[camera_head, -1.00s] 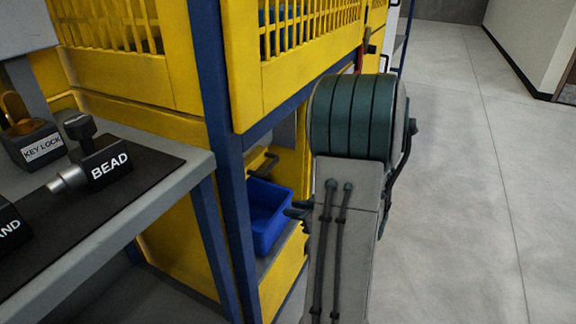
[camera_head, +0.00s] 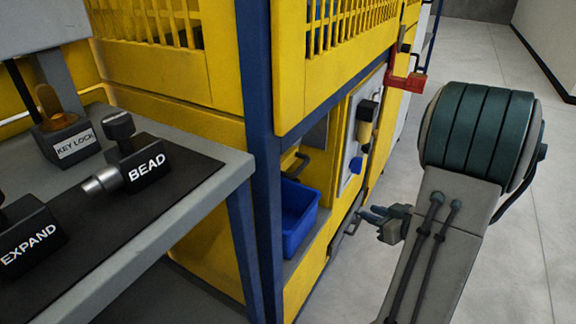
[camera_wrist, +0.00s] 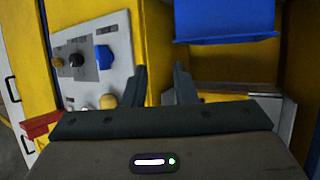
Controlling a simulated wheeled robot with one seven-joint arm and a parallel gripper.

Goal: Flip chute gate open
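My gripper (camera_head: 368,215) is beside the lower part of the yellow machine, to the right of the blue bin (camera_head: 298,218). In the wrist view its two dark fingers (camera_wrist: 163,88) stand apart, with only background showing between them. A dark handle (camera_head: 297,164) sits in the recess above the blue bin, apart from my gripper. I cannot tell for certain which part is the chute gate. The blue bin shows at the top of the wrist view (camera_wrist: 225,22).
A control panel (camera_head: 355,140) with knobs is on the machine's side, also in the wrist view (camera_wrist: 92,62). A blue post (camera_head: 262,170) and a grey bench (camera_head: 215,185) stand left. The floor at right is clear.

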